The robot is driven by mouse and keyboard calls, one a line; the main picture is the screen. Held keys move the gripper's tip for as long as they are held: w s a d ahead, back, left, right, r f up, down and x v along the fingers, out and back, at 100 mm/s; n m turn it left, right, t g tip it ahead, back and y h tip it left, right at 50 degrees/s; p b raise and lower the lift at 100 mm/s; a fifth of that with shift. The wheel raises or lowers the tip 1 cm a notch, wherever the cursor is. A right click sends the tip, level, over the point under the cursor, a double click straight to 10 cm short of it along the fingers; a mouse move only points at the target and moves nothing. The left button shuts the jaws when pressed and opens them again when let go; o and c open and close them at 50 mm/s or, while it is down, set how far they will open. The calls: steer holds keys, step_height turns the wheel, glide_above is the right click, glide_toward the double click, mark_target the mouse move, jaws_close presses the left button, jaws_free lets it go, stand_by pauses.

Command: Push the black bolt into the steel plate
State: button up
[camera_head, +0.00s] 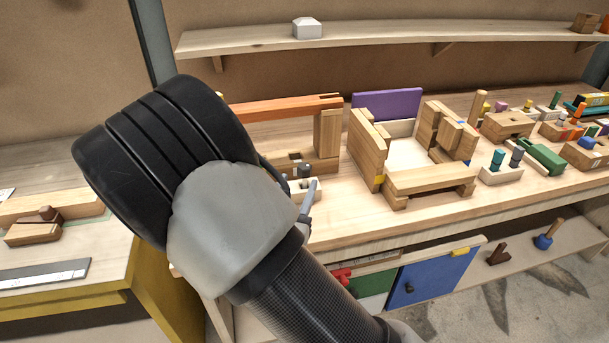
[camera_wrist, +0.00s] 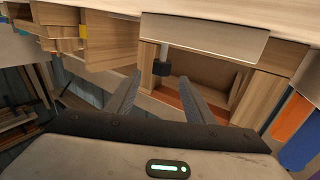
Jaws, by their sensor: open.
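In the wrist view, the black bolt (camera_wrist: 162,68) shows a dark head and a thin grey shank. The shank meets the edge of a pale grey plate (camera_wrist: 205,38), which looks like the steel plate. How deep the bolt sits is unclear. My gripper (camera_wrist: 160,79) is open, one finger on each side of the bolt head's line, with the head just beyond the fingertips. No contact shows. In the head view, my arm hides most of the gripper; one finger (camera_head: 309,195) shows beside a pale block with dark pegs (camera_head: 303,172), partly hidden.
An orange-topped wooden frame (camera_head: 285,106) stands behind my arm. A wooden box-like assembly (camera_head: 430,181) with a purple panel (camera_head: 387,104) is right of it. Several blocks with coloured pegs (camera_head: 507,123) fill the right side. The bench front right of my gripper is mostly clear.

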mark_target(302, 172)
steer(key=shift+x, duration=2.65)
steer(key=shift+a, duration=0.15)
jaws_close()
